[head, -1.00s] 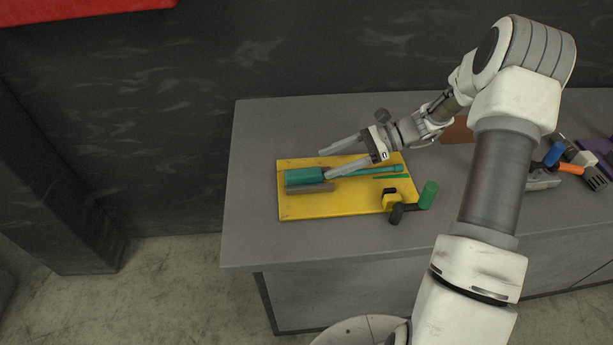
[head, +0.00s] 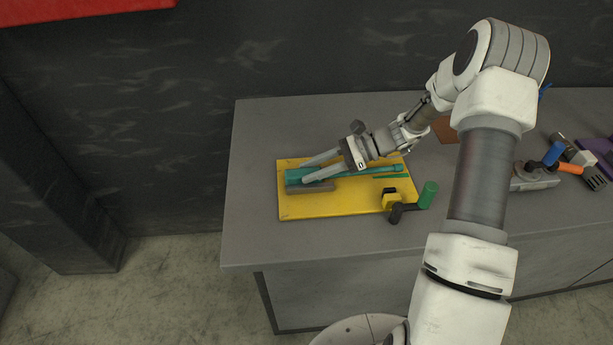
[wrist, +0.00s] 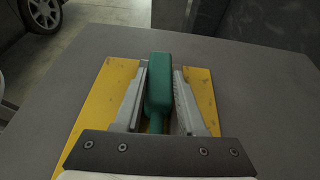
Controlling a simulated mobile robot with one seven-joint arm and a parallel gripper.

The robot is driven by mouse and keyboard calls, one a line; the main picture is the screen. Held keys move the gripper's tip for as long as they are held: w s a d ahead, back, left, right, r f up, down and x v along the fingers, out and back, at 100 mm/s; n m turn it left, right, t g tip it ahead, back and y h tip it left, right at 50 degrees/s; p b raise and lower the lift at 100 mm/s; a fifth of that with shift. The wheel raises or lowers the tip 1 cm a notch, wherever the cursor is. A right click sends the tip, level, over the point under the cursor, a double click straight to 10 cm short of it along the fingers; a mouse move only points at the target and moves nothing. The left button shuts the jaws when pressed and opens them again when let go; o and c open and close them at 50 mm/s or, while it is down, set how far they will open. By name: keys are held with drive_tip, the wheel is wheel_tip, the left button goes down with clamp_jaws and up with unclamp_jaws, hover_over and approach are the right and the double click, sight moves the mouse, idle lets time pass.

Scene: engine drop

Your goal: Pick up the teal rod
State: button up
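The teal rod (head: 375,169) lies flat on a yellow board (head: 345,207) on the grey workbench. It has a thick block-like end at the left and a thin shaft running right to a small end piece. My gripper (head: 303,173) is low over the thick end, with one finger on each side of it. The wrist view shows the thick end of the teal rod (wrist: 159,85) between the two fingers (wrist: 160,75), which are spread apart. I cannot tell whether either finger touches it. My fingers hide part of the rod in the head view.
A grey-brown bar (head: 310,188) lies close in front of the thick end. A thin green strip (head: 390,177), a yellow-and-black piece (head: 391,200) and a green-handled tool (head: 428,195) are at the right. Several tools lie farther right, including a blue-handled one (head: 553,153).

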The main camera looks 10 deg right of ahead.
clamp_jaws()
drive_tip(key=shift+r, duration=0.1)
